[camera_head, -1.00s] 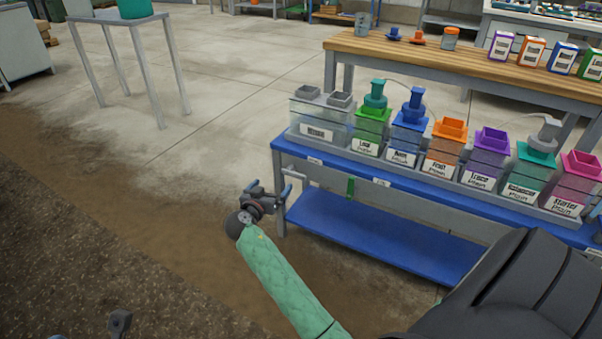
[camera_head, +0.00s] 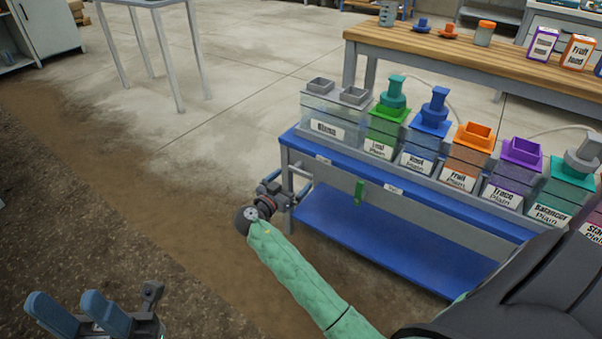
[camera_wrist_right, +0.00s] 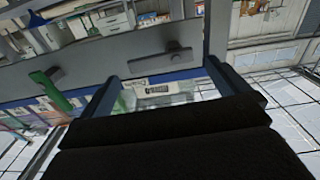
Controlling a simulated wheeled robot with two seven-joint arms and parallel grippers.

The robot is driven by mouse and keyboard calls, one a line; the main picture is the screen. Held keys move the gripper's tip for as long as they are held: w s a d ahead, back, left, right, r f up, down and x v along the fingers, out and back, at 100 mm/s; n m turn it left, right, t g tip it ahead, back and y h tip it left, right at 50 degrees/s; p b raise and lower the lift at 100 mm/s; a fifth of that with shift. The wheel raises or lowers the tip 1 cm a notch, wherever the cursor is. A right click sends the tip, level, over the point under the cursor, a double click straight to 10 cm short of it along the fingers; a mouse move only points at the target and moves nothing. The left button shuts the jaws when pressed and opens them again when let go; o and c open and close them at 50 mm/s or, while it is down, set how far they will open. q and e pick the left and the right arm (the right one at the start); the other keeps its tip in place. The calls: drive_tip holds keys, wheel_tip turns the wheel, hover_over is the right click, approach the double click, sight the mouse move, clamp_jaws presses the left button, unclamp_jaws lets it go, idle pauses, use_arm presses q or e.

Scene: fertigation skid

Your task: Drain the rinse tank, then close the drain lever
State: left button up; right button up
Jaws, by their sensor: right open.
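The rinse tank (camera_head: 322,122) is a clear box with grey caps, at the left end of the blue bench in the head view. A green lever (camera_head: 359,192) hangs down below the bench's front edge; it also shows at the left of the right wrist view (camera_wrist_right: 52,92). A grey handle (camera_wrist_right: 172,54) sits on the grey rail in that view. My right gripper (camera_head: 292,192) is open and empty beside the bench's left front corner, left of the green lever. My left gripper (camera_head: 68,304) is open and empty at the lower left, far from the bench.
Several labelled tanks, such as the green-topped one (camera_head: 386,130), stand in a row right of the rinse tank. A blue lower shelf (camera_head: 370,240) lies under the bench. A wooden table (camera_head: 440,55) stands behind.

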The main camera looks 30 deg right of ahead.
sight(299, 173)
drive_tip(key=b+x, duration=0.1)
drive_tip(key=x, duration=0.4)
drive_tip(key=shift+w+d, duration=0.15)
drive_tip(key=shift+d, duration=0.15)
